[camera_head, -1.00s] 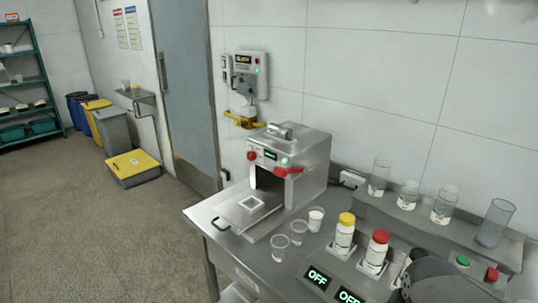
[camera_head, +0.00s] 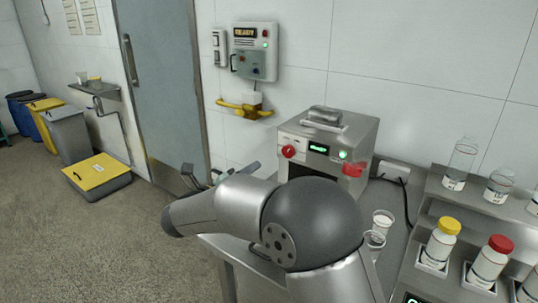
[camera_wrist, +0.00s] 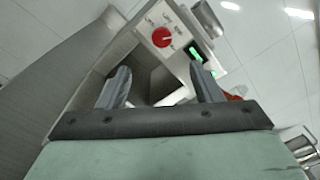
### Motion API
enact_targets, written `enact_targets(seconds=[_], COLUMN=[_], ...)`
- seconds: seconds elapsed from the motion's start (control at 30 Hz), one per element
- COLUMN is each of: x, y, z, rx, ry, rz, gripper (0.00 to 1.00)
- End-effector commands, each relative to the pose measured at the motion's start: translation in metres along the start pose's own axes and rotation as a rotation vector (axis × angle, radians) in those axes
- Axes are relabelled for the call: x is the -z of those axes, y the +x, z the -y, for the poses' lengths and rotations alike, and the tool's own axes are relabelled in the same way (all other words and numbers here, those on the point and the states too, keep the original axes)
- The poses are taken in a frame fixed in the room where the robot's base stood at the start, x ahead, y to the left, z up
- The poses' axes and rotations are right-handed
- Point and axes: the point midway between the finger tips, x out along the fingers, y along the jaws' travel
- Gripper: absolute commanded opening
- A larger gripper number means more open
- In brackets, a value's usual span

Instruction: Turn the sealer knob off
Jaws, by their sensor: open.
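The sealer (camera_head: 340,135) is a steel box on the bench with a handle on top. Its red round knob (camera_head: 289,151) is on the upper left of the front panel, beside a lit green display (camera_head: 318,149). In the wrist view the knob (camera_wrist: 162,37) shows with a white pointer mark and printed labels around it; I cannot read its setting. My gripper (camera_wrist: 161,84) is open and empty, its two fingers pointing toward the sealer front, apart from the knob, which appears beyond and between them. In the head view my arm hides the lower front of the sealer.
A red lever (camera_head: 354,170) and a green light (camera_head: 343,155) are on the sealer's right front. Cups (camera_head: 382,222) and bottles with yellow (camera_head: 449,226) and red (camera_head: 501,243) caps stand to the right. A control box (camera_head: 253,50) hangs on the wall.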

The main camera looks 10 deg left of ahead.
Motion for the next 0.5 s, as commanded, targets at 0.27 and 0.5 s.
enact_targets(seconds=[0.27, 0.5], x=[0.007, 0.009], y=[0.010, 0.060], z=[-0.002, 0.001], rx=[0.040, 0.039], ry=[0.037, 0.035], rz=[-0.046, -0.045], gripper=[0.59, 0.59])
